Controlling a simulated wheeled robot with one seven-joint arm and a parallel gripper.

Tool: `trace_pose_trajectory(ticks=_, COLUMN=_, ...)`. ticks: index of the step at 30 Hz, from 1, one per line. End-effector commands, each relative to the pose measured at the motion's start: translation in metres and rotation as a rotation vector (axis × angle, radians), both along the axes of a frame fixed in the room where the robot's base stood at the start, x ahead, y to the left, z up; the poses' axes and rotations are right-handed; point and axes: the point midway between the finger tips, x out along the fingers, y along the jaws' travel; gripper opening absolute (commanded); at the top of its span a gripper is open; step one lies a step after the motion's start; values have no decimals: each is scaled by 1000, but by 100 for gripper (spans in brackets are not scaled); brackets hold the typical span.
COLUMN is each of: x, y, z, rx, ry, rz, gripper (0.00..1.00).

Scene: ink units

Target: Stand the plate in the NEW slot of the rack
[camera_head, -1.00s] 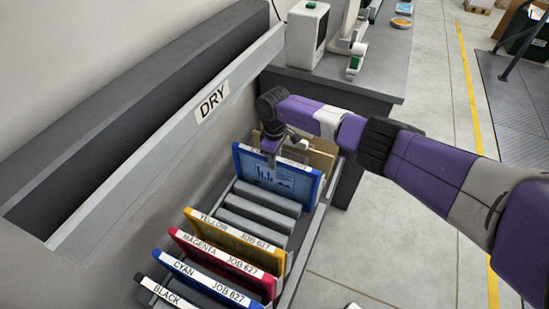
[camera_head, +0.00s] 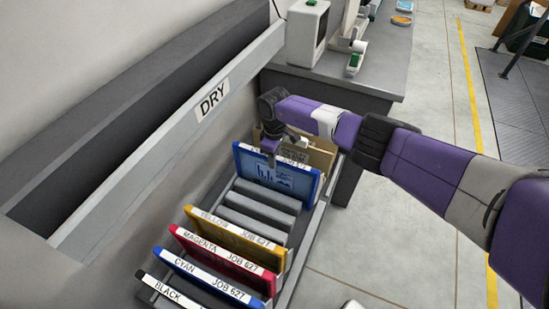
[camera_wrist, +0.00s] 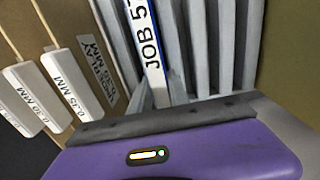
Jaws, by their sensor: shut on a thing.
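The blue-framed plate (camera_head: 275,174) stands nearly upright at the far end of the rack (camera_head: 290,262), its printed face towards the camera. A white label strip runs along its top edge; "JOB 5" reads on the label in the wrist view (camera_wrist: 147,45). My gripper (camera_head: 271,160) is shut on the plate's top edge from above. In the wrist view, the fingers (camera_wrist: 161,96) sit at either side of the label strip. The plate's lower edge is hidden, so I cannot tell how deep it sits. I see no NEW marking clearly.
Grey dividers with empty gaps lie in front of the plate. Yellow (camera_head: 236,238), magenta (camera_head: 225,252), cyan (camera_head: 208,275) and black plates stand nearer. Tan boards and white-tagged pieces (camera_wrist: 70,85) are behind. A rail marked DRY (camera_head: 212,100) runs along the left.

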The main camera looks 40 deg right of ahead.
Motion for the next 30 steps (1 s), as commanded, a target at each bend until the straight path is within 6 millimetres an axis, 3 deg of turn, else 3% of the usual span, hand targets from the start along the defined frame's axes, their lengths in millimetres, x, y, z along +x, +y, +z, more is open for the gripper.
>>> trace_pose_trajectory(ticks=5, x=0, y=0, z=-1, rx=0, ry=0, rz=0, gripper=0)
trace_pose_trajectory(ticks=6, x=0, y=0, z=-1, rx=0, ry=0, rz=0, gripper=28)
trace_pose_trajectory(ticks=9, x=0, y=0, z=-1, rx=0, ry=0, rz=0, gripper=47)
trace_pose_trajectory(ticks=20, x=0, y=0, z=2, rx=0, ry=0, rz=0, gripper=47)
trace_pose_trajectory(ticks=30, x=0, y=-1, z=53, rx=-1, ry=-3, rz=1, gripper=47)
